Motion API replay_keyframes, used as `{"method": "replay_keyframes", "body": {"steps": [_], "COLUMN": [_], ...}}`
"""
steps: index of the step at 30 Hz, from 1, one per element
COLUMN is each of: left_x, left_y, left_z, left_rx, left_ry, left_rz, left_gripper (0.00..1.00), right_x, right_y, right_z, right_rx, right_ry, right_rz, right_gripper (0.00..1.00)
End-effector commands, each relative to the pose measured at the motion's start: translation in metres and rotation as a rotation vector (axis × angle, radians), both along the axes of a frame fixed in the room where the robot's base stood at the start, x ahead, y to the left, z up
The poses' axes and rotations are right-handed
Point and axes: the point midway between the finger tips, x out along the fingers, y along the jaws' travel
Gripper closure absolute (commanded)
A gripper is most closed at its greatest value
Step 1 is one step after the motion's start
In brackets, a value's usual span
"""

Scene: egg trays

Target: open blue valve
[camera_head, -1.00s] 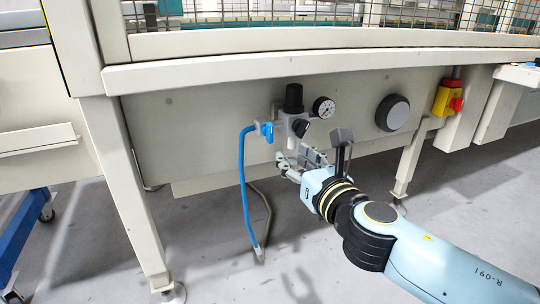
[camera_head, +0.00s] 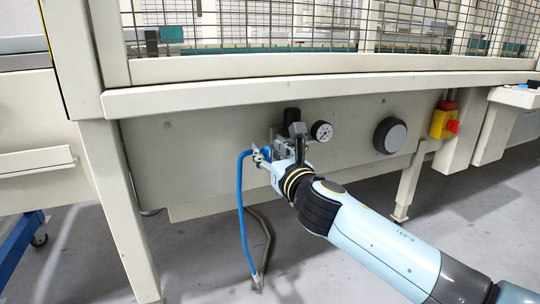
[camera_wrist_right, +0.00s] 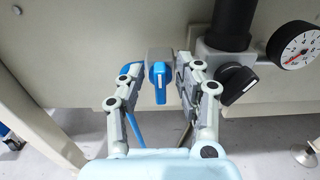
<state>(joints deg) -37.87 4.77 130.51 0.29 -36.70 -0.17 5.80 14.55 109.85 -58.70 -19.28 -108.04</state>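The blue valve handle (camera_wrist_right: 159,82) hangs straight down from a grey valve body in the right wrist view. My right gripper (camera_wrist_right: 157,76) is open, with one finger on each side of the handle in the picture. Gaps show between the handle and both fingers, and how deep the handle sits between them is hard to tell. In the head view, my right gripper (camera_head: 266,158) is up at the valve and hides most of it. A blue hose (camera_head: 240,200) runs down from the valve. My left gripper is not in view.
A black-topped regulator (camera_head: 291,118), a pressure gauge (camera_head: 321,131) and a black knob (camera_wrist_right: 238,84) are close to the right of the valve. A round grey dial (camera_head: 390,136) and a yellow-red switch (camera_head: 443,122) are further right. A beam (camera_head: 320,88) overhangs above.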

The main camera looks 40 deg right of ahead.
Motion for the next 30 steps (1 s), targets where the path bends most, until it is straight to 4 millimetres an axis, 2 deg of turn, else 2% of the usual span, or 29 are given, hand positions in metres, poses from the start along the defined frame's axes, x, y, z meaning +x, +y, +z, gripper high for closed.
{"method": "replay_keyframes", "body": {"steps": [4, 9, 12, 23, 30], "left_x": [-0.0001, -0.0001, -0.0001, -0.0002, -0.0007], "left_y": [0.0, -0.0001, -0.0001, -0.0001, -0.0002], "left_z": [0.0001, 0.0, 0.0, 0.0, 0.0], "left_rx": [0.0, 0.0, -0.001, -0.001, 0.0], "left_ry": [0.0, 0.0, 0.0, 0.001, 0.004], "left_rz": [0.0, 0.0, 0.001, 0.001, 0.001], "left_gripper": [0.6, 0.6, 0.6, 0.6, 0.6], "right_x": [-0.0003, -0.0004, -0.0003, -0.0001, -0.0002], "right_y": [0.0001, 0.0001, 0.0001, -0.0003, -0.0015], "right_z": [0.0, 0.0, 0.0001, 0.0007, 0.001], "right_rx": [0.0, 0.0, 0.0, 0.017, 0.12], "right_ry": [0.0, 0.0, 0.0, -0.005, -0.031], "right_rz": [0.0, 0.0, 0.0, 0.0, 0.0], "right_gripper": [0.68, 0.9, 1.0, 1.0, 1.0]}}
